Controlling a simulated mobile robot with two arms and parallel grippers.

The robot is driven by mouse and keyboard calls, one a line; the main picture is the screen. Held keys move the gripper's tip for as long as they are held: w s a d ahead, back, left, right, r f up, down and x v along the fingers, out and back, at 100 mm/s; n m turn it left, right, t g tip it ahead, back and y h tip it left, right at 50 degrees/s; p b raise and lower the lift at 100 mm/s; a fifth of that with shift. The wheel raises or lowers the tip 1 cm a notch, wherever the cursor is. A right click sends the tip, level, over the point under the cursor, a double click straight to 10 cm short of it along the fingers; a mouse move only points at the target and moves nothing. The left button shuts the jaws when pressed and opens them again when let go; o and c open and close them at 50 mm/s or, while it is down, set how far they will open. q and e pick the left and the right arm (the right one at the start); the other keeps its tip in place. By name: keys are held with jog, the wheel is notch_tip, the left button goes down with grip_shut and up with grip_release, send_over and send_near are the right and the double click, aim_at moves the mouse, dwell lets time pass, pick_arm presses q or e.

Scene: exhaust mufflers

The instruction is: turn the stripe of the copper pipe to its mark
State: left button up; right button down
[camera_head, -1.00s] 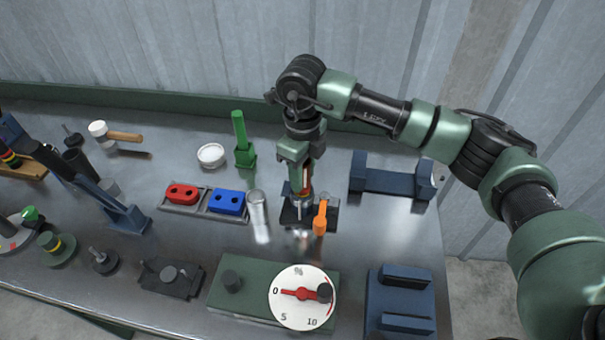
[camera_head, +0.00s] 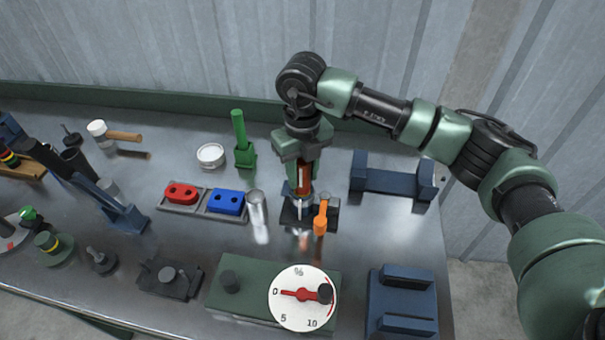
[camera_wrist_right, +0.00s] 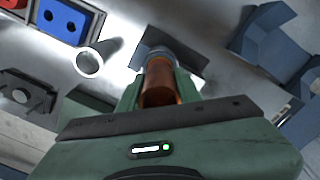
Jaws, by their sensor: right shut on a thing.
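The copper pipe (camera_head: 304,178) stands upright in a dark fixture (camera_head: 292,217) with an orange lever (camera_head: 320,217) at its right. My right gripper (camera_head: 303,184) reaches down from above and is shut on the pipe. In the right wrist view the copper pipe (camera_wrist_right: 158,82) sits between the green fingers, above a grey collar (camera_wrist_right: 155,52). I cannot make out the stripe or its mark in either view. My left gripper is not in view.
A silver tube (camera_head: 257,208) stands just left of the fixture. Red (camera_head: 181,192) and blue (camera_head: 227,202) blocks lie in a grey tray. A dial gauge (camera_head: 303,297) is in front, a blue cradle (camera_head: 392,180) to the right. Bare table lies between fixture and gauge.

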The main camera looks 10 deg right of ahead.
aim_at(302, 160)
jog(key=shift+w+r, duration=0.1)
jog(key=c, duration=0.9)
grip_release()
notch_tip(302, 160, up, 6)
jog(key=shift+r+b, duration=0.15)
jog(key=shift+b, duration=0.8)
jog(key=shift+r, duration=0.7)
